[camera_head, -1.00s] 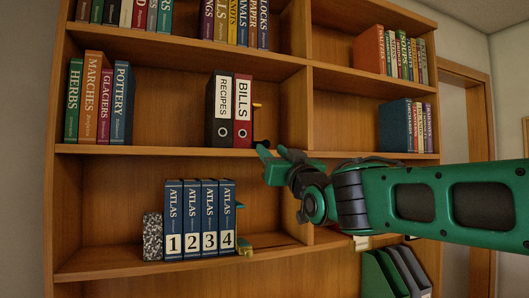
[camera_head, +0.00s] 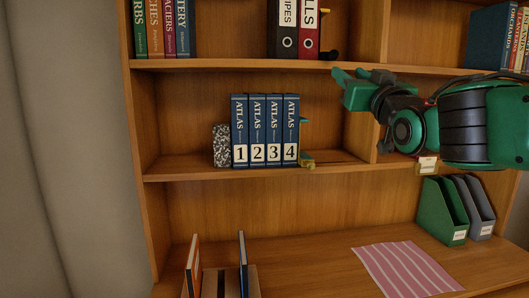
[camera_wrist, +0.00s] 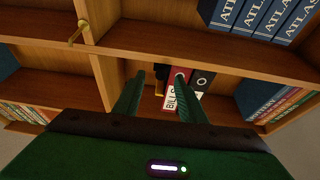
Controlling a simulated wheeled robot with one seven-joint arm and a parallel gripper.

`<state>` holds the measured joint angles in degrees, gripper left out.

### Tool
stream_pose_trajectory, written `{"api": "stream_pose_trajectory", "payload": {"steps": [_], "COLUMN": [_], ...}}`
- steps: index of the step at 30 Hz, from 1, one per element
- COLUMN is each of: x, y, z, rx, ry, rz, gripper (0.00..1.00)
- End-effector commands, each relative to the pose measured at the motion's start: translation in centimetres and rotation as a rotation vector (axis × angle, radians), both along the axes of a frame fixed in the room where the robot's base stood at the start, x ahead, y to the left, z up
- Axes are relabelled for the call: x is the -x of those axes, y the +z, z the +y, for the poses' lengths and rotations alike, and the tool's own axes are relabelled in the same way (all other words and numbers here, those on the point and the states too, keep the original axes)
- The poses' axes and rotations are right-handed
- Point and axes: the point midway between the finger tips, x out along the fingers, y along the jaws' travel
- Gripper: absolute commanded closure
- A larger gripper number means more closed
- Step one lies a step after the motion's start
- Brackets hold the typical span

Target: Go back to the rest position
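My gripper (camera_head: 342,84) hangs in front of the bookcase (camera_head: 330,172), just below the board under the binders and right of the atlas row. In the wrist view its two fingers (camera_wrist: 158,97) are apart with nothing held between them. A red BILLS binder (camera_head: 308,35) and a black RECIPES binder (camera_head: 284,35) stand on the shelf above; part of the red binder (camera_wrist: 178,88) shows behind the fingers. Blue atlases (camera_head: 265,128), numbered 1 to 4, stand upright beside a speckled bookend (camera_head: 221,146).
A small gold-coloured object (camera_head: 308,162) sits right of the atlases, with bare shelf beyond it. Below are a green file holder (camera_head: 443,212), a grey file holder (camera_head: 478,207), a pink striped mat (camera_head: 405,270) and a book rack (camera_head: 222,284). Shelf boards border my arm.

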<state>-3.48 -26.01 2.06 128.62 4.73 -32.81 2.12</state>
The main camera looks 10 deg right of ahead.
Motion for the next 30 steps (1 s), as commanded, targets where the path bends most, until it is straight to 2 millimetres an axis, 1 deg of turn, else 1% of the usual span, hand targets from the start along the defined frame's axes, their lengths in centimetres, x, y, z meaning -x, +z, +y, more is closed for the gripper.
{"api": "stream_pose_trajectory", "payload": {"steps": [2,4,5,6,7,8,9,11,12,14,15,17,18,20,21,23,24,26,27,30], "x": [-0.5,-0.8,-0.8,-0.7,-0.5,-0.2,0.3,1.4,2.4,4.1,5.4,7.6,9.2,12.0,13.9,17.0,19.1,22.1,24.0,28.1], "y": [-2.5,-5.8,-7.5,-9.7,-11.5,-13.3,-15.5,-19.0,-21.2,-24.5,-26.5,-29.6,-31.6,-34.4,-36.1,-38.5,-39.9,-41.7,-42.6,-44.2], "z": [-1.6,-3.5,-4.4,-5.7,-6.6,-7.5,-8.7,-10.4,-11.4,-12.8,-13.6,-14.7,-15.3,-16.0,-16.3,-16.5,-16.5,-16.3,-16.1,-15.2], "rx": [-0.001,-0.006,-0.009,-0.015,-0.02,-0.026,-0.037,-0.054,-0.068,-0.092,-0.11,-0.141,-0.163,-0.2,-0.226,-0.27,-0.3,-0.346,-0.375,-0.441], "ry": [-0.031,-0.066,-0.084,-0.108,-0.126,-0.143,-0.166,-0.198,-0.22,-0.248,-0.266,-0.292,-0.308,-0.332,-0.344,-0.361,-0.369,-0.38,-0.383,-0.387], "rz": [0.082,0.187,0.241,0.315,0.37,0.426,0.499,0.61,0.683,0.794,0.867,0.979,1.053,1.166,1.242,1.357,1.431,1.537,1.601,1.734], "gripper": [0.63,0.63,0.63,0.63,0.63,0.63,0.63,0.63,0.63,0.63,0.63,0.63,0.63,0.63,0.63,0.63,0.63,0.63,0.63,0.63]}}
